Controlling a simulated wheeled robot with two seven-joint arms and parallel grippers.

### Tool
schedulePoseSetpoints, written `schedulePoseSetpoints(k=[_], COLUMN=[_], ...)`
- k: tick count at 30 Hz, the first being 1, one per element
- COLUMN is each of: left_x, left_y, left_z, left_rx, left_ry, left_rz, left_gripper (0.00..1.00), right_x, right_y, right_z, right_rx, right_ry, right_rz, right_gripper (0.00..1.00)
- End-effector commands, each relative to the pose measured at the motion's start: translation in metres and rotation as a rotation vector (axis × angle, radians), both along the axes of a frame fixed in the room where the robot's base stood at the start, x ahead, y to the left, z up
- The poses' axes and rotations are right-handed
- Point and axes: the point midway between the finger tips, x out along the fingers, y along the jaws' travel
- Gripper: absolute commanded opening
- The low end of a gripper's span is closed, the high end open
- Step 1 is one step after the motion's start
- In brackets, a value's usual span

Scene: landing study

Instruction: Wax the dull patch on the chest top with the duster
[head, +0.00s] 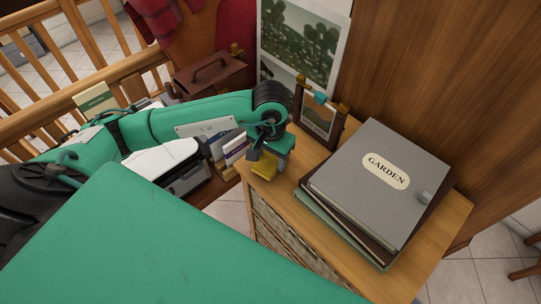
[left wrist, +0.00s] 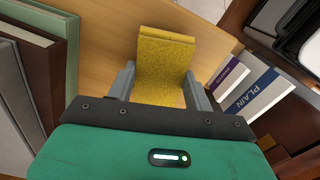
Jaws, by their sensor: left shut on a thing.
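The yellow duster (head: 264,169) is between the fingers of my left gripper (head: 267,158), at the left end of the wooden chest top (head: 285,195). In the left wrist view the duster (left wrist: 165,55) fills the space between the two grey fingers, and the gripper (left wrist: 160,85) is shut on it. The wood of the chest top (left wrist: 105,28) shows around it. I cannot tell whether the duster touches the wood. I cannot make out a dull patch; the duster and gripper hide part of the top. My right gripper is not in view.
A stack of large albums, the grey one marked GARDEN (head: 365,195), covers much of the chest top to the right. A small framed picture (head: 318,115) stands behind. Upright books (head: 232,148) and a black-and-white machine (head: 180,165) are to the left. Bare wood lies along the front.

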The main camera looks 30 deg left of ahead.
Motion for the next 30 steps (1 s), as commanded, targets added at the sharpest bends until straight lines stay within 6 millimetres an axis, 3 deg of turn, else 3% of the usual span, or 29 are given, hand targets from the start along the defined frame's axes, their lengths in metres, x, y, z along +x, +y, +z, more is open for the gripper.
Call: schedulePoseSetpoints(k=[18, 30], left_x=[0.001, 0.022], left_y=[0.0, -0.008], left_z=[-0.005, -0.006], left_rx=[0.0, 0.001], left_ry=[0.0, 0.0], left_rz=[0.0, 0.0], left_gripper=[0.26, 0.26], right_x=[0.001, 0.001], right_y=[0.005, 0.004], right_z=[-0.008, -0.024], right_rx=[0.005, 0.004], right_ry=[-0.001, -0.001], right_rz=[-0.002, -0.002], right_gripper=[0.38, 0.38])
